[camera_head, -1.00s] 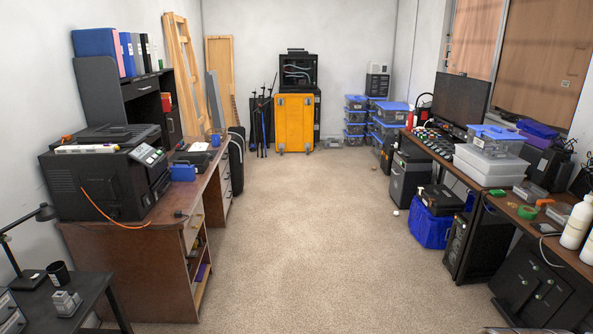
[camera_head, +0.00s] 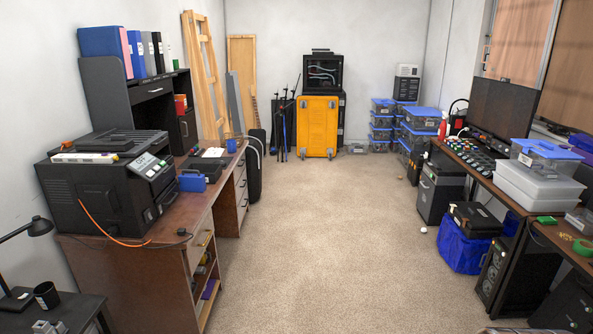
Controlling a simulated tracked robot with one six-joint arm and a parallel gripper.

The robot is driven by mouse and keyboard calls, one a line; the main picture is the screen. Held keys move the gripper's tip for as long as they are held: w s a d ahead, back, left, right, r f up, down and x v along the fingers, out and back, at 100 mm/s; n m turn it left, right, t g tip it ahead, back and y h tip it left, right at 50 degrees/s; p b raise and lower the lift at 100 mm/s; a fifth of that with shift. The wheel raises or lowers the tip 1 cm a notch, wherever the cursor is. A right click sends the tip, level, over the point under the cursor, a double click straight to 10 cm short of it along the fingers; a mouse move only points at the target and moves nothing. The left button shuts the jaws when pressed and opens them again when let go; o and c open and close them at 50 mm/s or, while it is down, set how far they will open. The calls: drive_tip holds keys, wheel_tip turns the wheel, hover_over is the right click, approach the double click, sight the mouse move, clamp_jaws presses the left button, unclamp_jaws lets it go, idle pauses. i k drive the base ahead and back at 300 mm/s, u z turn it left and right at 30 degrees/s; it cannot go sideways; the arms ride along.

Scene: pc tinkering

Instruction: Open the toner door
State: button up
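A black printer (camera_head: 108,188) stands on the brown desk at the left. Its control panel (camera_head: 153,168) faces right, toward the aisle. No toner door stands open that I can see; the printer's right-facing front is seen at a steep angle, so the door's outline cannot be made out. A white and yellow box (camera_head: 84,158) lies on top of the printer. An orange cable (camera_head: 110,233) hangs down its near side onto the desk. My gripper is not in view.
The brown desk (camera_head: 130,280) has drawers and shelves facing the aisle. The carpet (camera_head: 325,240) in the middle is clear.

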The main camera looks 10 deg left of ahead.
sight(161, 182)
drive_tip(key=u, duration=0.35)
drive_tip(key=i, duration=1.45)
drive_tip(key=u, duration=0.8)
drive_tip(key=i, duration=0.7)
drive_tip(key=u, duration=0.9)
drive_tip(key=i, duration=1.35)
drive_tip(key=u, duration=0.5)
